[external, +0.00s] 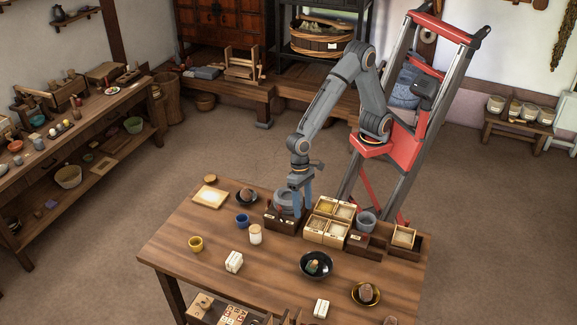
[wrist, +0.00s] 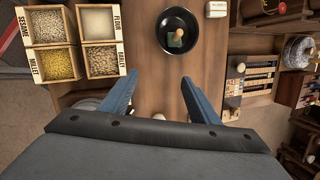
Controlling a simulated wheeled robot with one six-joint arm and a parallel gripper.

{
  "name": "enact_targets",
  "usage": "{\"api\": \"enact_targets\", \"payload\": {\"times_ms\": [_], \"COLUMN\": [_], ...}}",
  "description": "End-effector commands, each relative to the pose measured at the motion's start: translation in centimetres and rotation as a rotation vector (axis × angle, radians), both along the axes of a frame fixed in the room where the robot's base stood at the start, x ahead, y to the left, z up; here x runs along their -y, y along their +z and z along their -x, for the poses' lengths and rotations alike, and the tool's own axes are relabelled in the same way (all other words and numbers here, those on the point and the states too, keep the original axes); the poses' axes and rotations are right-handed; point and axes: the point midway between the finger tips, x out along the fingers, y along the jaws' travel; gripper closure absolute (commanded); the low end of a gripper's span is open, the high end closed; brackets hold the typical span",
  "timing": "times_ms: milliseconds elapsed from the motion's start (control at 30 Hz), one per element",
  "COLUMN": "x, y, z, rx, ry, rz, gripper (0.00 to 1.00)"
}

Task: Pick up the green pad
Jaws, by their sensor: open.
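A small dark green pad (wrist: 175,41) lies in a round black bowl (wrist: 164,47) at the top of the wrist view. A brown piece sits on or against it. In the external view the black bowl (external: 329,275) stands on the table, with the pad (external: 312,268) small inside it. My gripper (external: 302,206) is over the back part of the table, behind and left of the bowl.
Wooden boxes of grain (external: 325,231) stand right of my gripper. A white-labelled block (external: 321,308), a gold-rimmed dish (external: 366,294), a white jar (external: 255,235) and blue and yellow cups share the wooden table (external: 205,285). The table between the jar and the bowl is mostly clear.

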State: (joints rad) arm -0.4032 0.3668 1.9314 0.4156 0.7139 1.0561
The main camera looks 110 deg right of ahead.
Motion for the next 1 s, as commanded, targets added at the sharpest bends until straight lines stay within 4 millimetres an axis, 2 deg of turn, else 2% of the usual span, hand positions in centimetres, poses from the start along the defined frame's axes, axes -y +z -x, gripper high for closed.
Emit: {"api": "enact_targets", "payload": {"times_ms": [33, 100, 333, 400, 500, 700, 1000], "x": [-2.2, -4.7, -11.8, -11.2, -11.1, -11.1, -11.8], "y": [-0.3, -0.4, -1.1, -3.5, -6.2, -10.4, -13.4], "z": [-0.4, -0.8, -1.3, -1.2, -1.2, -1.3, -1.2], "rx": [-0.022, -0.052, -0.151, -0.150, -0.147, -0.144, -0.143], "ry": [-0.039, -0.101, -0.265, -0.264, -0.263, -0.261, -0.258], "rz": [-0.019, -0.046, -0.113, -0.107, -0.108, -0.108, -0.109], "gripper": [0.44, 0.44, 0.44, 0.44, 0.44, 0.44, 0.44]}}
